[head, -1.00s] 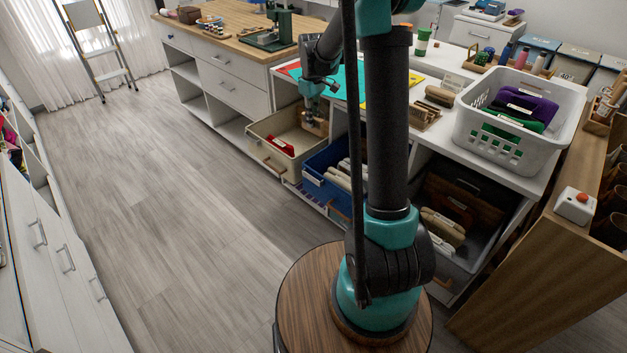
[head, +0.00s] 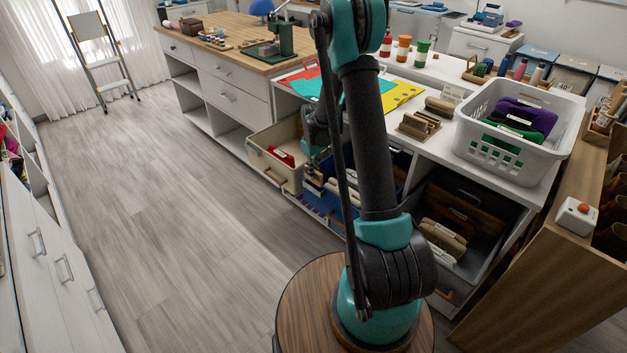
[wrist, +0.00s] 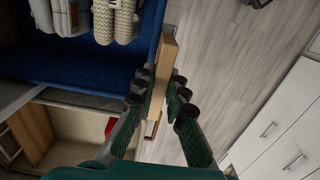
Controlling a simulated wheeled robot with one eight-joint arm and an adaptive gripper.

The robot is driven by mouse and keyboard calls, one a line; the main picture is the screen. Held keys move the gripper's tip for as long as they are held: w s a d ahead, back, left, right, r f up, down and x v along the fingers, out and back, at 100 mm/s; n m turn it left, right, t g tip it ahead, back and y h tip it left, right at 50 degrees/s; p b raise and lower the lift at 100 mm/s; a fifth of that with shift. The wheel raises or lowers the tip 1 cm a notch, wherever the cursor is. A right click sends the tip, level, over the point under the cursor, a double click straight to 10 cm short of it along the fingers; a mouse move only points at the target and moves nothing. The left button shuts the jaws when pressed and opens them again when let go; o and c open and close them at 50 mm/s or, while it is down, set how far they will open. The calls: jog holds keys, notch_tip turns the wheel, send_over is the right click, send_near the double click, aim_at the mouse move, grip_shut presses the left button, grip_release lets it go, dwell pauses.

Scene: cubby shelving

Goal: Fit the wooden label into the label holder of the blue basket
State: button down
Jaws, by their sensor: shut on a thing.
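My gripper (wrist: 166,98) is shut on the wooden label (wrist: 164,70), a light wood strip that stands between the two fingers in the wrist view. The blue basket (wrist: 110,65) lies to the left of the label there, with rolled and folded cloth goods inside. The label is at the basket's front edge; I cannot tell whether it touches the basket. The label holder is not clearly visible. In the head view my gripper (head: 313,178) is low at the front of the blue basket, partly hidden by my arm.
A beige bin (head: 262,165) with a red item stands left of the blue basket. A white basket (head: 490,140) stands on the counter above. The floor (head: 160,220) in front is clear.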

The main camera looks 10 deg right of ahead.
aim_at(314, 182)
jog(key=shift+f, duration=2)
jog(key=shift+s+f, duration=0.1)
jog(key=shift+f, duration=0.2)
jog(key=c, duration=1.6)
grip_release()
jog(key=shift+f, duration=0.1)
jog(key=shift+o, duration=0.2)
notch_tip(314, 182, up, 13)
jog(key=shift+f, duration=0.15)
jog(key=s+d+r+m+t, duration=0.1)
jog(key=s+r+m, duration=0.1)
jog(key=s, duration=0.8)
jog(key=s+d+r+m+t, duration=0.1)
jog(key=s+r+m, duration=0.1)
jog(key=s, duration=0.8)
jog(key=s+d+r+m+t, duration=0.2)
jog(key=s+m, duration=0.1)
jog(key=s, duration=0.7)
jog(key=shift+s+r, duration=0.15)
jog(key=shift+r, duration=0.2)
